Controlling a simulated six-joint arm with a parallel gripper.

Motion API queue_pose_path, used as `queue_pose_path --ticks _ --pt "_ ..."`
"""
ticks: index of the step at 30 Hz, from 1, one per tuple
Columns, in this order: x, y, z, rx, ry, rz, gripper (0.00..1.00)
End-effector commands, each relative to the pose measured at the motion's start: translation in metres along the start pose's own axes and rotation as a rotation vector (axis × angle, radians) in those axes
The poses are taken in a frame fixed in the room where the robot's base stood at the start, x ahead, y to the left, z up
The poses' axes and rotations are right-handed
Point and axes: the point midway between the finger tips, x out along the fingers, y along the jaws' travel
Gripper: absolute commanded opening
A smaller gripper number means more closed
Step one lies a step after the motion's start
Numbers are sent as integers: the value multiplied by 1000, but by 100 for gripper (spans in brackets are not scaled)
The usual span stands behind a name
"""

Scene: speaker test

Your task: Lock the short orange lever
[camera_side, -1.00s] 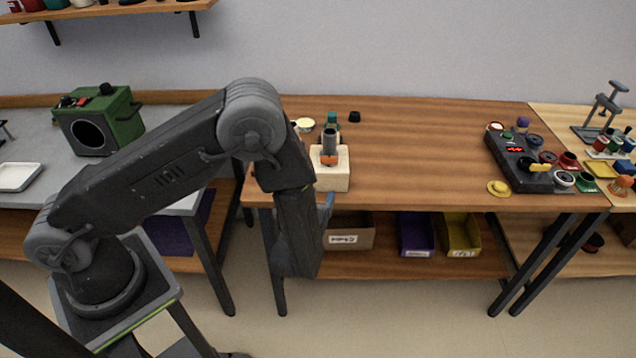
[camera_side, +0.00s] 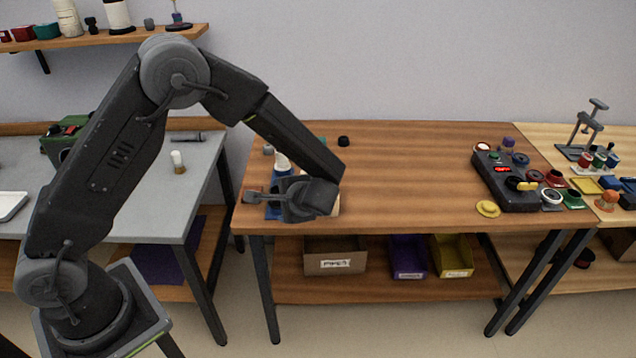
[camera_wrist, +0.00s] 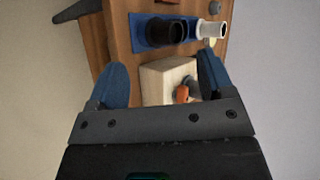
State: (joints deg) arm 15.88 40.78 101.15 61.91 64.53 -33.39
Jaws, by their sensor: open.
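The orange lever (camera_wrist: 182,94) shows in the wrist view as a small orange piece beside a grey fitting on a cream block (camera_wrist: 156,84). Its lower end is hidden behind my gripper body, so I cannot tell its full length or setting. My gripper (camera_wrist: 160,60) is open and empty, with its two blue fingers apart on either side of the block in the picture. The right finger overlaps the block's edge in view; contact cannot be told. In the side view my wrist covers the lever and most of the cream block (camera_side: 334,208).
A blue plate (camera_wrist: 140,38) beyond the block bears a black cylinder (camera_wrist: 166,32) and a white one (camera_wrist: 212,30). A black control box (camera_side: 507,187) with buttons stands at the right of the wooden table (camera_side: 410,170). The table's middle is clear.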

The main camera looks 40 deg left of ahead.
Motion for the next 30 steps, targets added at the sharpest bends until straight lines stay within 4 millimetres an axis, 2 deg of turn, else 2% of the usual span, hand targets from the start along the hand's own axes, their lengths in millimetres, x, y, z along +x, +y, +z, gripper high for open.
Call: queue_pose_path --ticks 1,3,6,9,12,15,19,30 --pt "-7 -13 -8 -208 -1 108 74" --pt "-19 -27 -22 -489 -5 256 74" --pt "-37 -52 -41 -830 -13 435 74" --pt "-53 -77 -56 -1077 -20 566 74" --pt "-63 -92 -65 -1220 -26 645 74" --pt "-65 -98 -69 -1275 -30 676 74" --pt "-56 -92 -73 -1279 -33 678 74" --pt "3 -55 -97 -1273 -35 676 74"
